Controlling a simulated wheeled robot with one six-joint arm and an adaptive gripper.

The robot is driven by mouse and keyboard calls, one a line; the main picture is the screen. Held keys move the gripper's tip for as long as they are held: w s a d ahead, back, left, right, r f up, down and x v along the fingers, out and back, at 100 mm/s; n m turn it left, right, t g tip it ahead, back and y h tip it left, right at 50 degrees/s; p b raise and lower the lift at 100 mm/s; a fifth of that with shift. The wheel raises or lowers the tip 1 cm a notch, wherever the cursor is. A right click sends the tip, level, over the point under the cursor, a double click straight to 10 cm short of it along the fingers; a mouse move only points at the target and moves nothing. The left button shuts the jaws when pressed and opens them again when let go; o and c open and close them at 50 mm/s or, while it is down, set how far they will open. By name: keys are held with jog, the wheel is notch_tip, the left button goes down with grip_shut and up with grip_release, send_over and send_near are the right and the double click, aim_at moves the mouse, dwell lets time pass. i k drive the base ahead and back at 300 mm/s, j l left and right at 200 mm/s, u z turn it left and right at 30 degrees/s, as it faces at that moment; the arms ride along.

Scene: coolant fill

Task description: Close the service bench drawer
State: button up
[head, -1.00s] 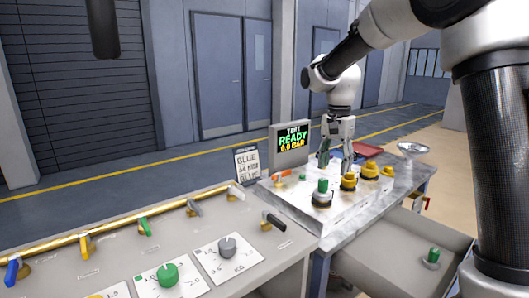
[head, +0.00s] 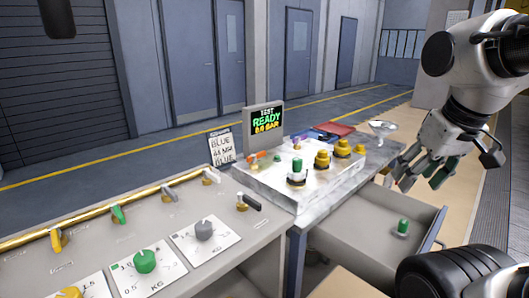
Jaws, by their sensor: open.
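The service bench drawer (head: 345,245) is pulled out at the lower right in the head view, below the bench top. A green-topped fitting (head: 402,228) stands upright on its floor. The drawer's front panel (head: 433,230) is at its right end, and part of the drawer's near side is cut off or hidden by my arm. My gripper (head: 418,180) is open and empty. It hangs with fingers pointing down, above the drawer's far right area in the picture, and appears apart from the drawer.
A panel with dials and valves (head: 150,240) stands left. Open floor lies right of the bench.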

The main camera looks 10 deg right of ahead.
aim_at(357, 236)
jog(key=k+l+z, duration=0.25)
jog(key=z, duration=0.15)
jog(key=k+l+z, duration=0.2)
jog(key=z, duration=0.2)
jog(key=l, duration=0.1)
